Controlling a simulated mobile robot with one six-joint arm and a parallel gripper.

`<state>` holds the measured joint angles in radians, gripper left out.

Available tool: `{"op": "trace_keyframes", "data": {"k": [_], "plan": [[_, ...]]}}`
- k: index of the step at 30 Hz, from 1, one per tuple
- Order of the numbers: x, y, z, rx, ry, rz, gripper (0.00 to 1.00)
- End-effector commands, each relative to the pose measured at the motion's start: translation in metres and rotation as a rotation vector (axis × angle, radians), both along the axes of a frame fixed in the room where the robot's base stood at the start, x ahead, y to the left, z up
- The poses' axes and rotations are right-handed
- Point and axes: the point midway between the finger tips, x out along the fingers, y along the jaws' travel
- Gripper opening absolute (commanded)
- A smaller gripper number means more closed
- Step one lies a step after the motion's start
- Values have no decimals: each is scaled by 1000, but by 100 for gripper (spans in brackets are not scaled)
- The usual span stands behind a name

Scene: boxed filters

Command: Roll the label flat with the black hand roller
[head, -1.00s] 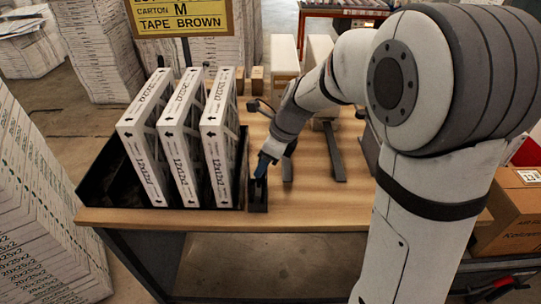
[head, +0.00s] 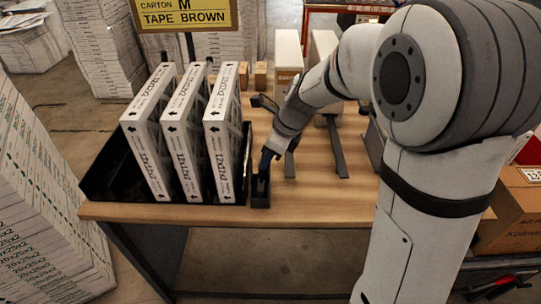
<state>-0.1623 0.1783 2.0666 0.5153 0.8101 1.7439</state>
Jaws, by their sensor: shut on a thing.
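My gripper (head: 266,162) points down at a small black holder (head: 260,200) near the front edge of the table, just right of the black tray. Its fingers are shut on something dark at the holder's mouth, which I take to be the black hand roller. The roller's shape is hidden by the fingers and holder, and I cannot tell whether it is clear of the holder. Three white boxed filters (head: 228,150) stand on edge side by side in the tray, printed with sizes and arrows. I cannot make out a separate label to be rolled.
The black tray (head: 103,172) fills the table's left side. Dark metal bars (head: 337,150) and white boxes (head: 287,60) stand to the right and behind. The wooden table (head: 320,200) is clear at front right. A yellow sign (head: 184,14) stands behind.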

Motion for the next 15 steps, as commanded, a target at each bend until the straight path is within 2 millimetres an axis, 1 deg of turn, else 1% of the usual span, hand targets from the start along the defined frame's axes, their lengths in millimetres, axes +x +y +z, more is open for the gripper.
{"op": "trace_keyframes", "data": {"k": [1,3,15], "plan": [[0,0,0,1,-1,0,7],[0,0,0,1,-1,0,2],[0,-4,7,0,0,-1,2]]}}
